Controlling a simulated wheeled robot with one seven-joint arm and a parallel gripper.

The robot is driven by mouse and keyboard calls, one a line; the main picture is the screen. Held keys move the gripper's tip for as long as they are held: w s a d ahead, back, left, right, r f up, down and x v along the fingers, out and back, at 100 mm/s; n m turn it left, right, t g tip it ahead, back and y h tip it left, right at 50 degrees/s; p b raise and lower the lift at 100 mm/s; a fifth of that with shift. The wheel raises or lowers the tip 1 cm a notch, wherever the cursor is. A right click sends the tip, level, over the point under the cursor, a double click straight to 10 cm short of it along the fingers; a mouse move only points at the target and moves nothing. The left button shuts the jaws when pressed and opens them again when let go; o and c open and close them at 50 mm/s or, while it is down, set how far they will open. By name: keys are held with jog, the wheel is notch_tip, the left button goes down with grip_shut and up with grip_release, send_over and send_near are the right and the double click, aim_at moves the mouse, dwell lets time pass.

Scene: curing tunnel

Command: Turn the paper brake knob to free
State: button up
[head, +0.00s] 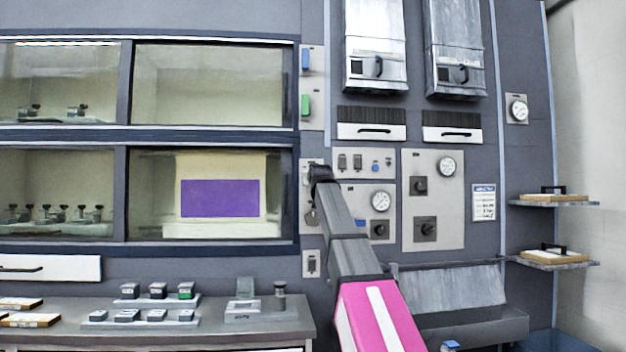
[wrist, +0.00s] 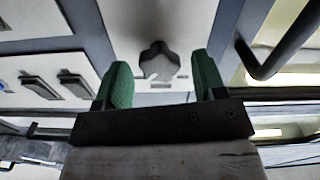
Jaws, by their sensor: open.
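A dark grey lobed knob (wrist: 158,62) sits on a pale narrow plate in the wrist view, with a light mark on its face. It seems to be the paper brake knob, but the small label beside it cannot be read. My gripper (wrist: 162,82) is open, its two green fingers on either side of the knob's line with clear gaps. The knob looks a little beyond the fingertips, not touched. In the head view my gripper (head: 319,173) is at the narrow plate (head: 308,166) right of the windows, and my arm hides the knob.
A dark bar handle (wrist: 268,62) stands out near the right finger in the wrist view. A bench (head: 240,330) with small blocks is below left.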

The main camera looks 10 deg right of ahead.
jog(key=c, duration=0.9)
jog(key=shift+a+f+n, duration=0.1)
jog(key=shift+n, duration=4.35)
jog(key=shift+a+f+n, duration=0.1)
jog(key=shift+n, duration=4.35)
